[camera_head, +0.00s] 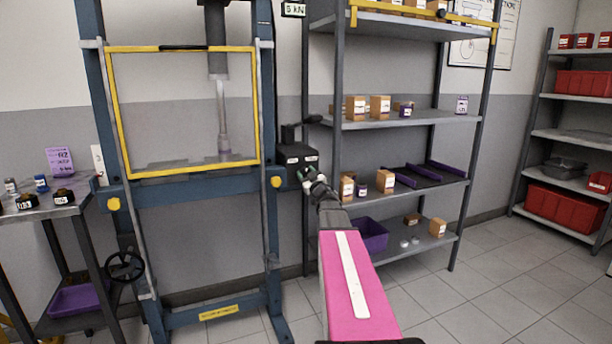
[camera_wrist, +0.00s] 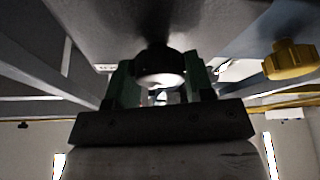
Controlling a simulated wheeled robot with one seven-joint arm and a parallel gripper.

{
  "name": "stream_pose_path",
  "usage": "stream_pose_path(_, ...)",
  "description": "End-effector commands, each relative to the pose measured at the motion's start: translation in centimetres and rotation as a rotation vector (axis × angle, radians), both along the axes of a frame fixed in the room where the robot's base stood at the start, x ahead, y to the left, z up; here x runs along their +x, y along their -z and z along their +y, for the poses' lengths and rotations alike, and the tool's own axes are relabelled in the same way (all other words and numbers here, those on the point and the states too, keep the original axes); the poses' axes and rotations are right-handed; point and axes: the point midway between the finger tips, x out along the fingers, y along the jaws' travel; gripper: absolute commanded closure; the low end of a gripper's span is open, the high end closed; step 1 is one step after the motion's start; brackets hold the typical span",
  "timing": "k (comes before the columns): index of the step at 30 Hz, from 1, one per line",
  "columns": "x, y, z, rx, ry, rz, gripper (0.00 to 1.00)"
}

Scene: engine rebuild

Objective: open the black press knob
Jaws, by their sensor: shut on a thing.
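The black press knob (camera_wrist: 158,62) shows in the wrist view between my two green fingertips, with a pale round face toward the camera. My gripper (camera_wrist: 159,84) is shut on it. In the head view my gripper (camera_head: 306,178) is at the black control box (camera_head: 297,154) on the right post of the blue press (camera_head: 270,235). The knob itself is mostly hidden there by my gripper. The press has a yellow-framed clear guard (camera_head: 183,170) in front of its vertical ram (camera_head: 222,115).
A yellow knob (camera_wrist: 290,60) is close on the right in the wrist view. A grey shelf rack (camera_head: 400,125) with small boxes stands right of the press. A side table (camera_head: 45,208) and a black handwheel (camera_head: 125,266) are at left. Floor at right is clear.

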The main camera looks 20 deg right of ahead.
Motion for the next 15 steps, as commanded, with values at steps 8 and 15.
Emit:
stream_pose_path(8, 0.03, -0.09, -0.05, -0.264, 0.000, -0.010, 0.75)
stream_pose_path(15, 0.00, -0.06, -0.06, -0.465, 0.000, -0.017, 0.75)
